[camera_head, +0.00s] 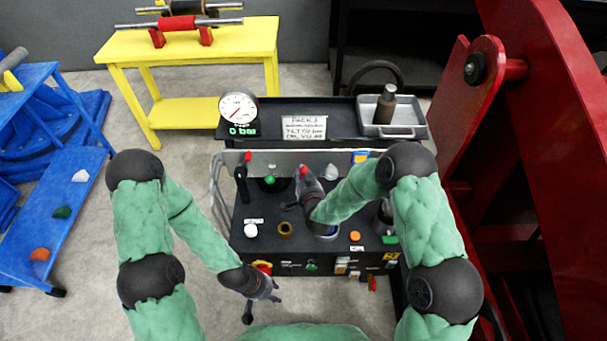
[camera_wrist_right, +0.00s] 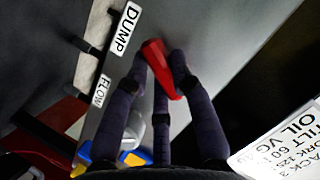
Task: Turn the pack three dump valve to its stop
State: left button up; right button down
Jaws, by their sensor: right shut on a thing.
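The dump valve's red handle (camera_wrist_right: 160,68) is between the dark fingers of my right gripper (camera_wrist_right: 165,82), below a white DUMP label (camera_wrist_right: 127,28) in the right wrist view. My right gripper is shut on it. In the head view, my right gripper (camera_head: 304,180) is at the back of the bench, with a bit of the red handle (camera_head: 304,170) showing beyond it. The handle's exact angle and its stop are hard to make out. My left gripper (camera_head: 262,298) is at the bench's front edge, its fingers spread and empty.
The gauge (camera_head: 238,107) above the bench shows 0 bar. A PACK 3 placard (camera_head: 304,127) and a grey tray (camera_head: 391,130) are beside it. Another red knob (camera_head: 248,157) is at the back left. A large red frame (camera_head: 540,110) stands close on the right.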

jog(key=n+h+p, duration=0.2)
jog(key=n+h, duration=0.1)
jog(key=n, duration=0.1)
jog(key=shift+a+r, duration=0.1)
jog(key=shift+p, duration=0.3)
dwell(0.5)
jog(key=c, duration=1.1)
grip_release()
jog(key=shift+o, duration=0.2)
jog(key=v, duration=1.2)
jog(key=shift+r, duration=0.1)
